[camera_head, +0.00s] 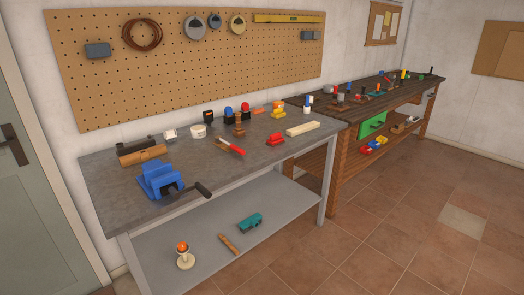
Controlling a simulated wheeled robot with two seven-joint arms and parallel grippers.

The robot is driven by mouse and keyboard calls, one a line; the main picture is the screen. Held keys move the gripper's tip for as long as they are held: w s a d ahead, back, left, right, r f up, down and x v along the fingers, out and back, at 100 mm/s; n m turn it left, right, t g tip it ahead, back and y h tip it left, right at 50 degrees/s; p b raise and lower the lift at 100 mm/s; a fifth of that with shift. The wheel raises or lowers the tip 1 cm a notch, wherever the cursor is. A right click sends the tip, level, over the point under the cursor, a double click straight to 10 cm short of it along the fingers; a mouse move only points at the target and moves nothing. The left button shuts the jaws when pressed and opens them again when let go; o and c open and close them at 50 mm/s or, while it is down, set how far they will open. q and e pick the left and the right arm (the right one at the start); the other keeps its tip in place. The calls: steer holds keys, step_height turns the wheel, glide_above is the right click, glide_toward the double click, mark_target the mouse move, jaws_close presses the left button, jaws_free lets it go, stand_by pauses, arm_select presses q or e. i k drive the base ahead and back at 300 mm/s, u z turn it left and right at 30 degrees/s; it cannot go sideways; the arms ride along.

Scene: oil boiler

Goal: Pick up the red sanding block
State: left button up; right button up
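A small red block with a raised grip (275,140), which looks like the red sanding block, sits on the grey workbench (110,185). It is near the front edge, right of the middle, and nothing covers it. A pale wooden block (303,128) lies just to its right, and a red-handled tool (232,147) lies to its left. Neither of my grippers shows in the head view.
A blue vise (160,178) is at the bench's front left. Bottles and small items stand along the back under the pegboard (180,70). A second, wooden workbench (345,115) stands to the right. The tiled floor (410,220) in front is clear.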

mark_target(276, 139)
steer(key=z, duration=0.6)
steer(key=i, duration=2.5)
steer(key=u, duration=1)
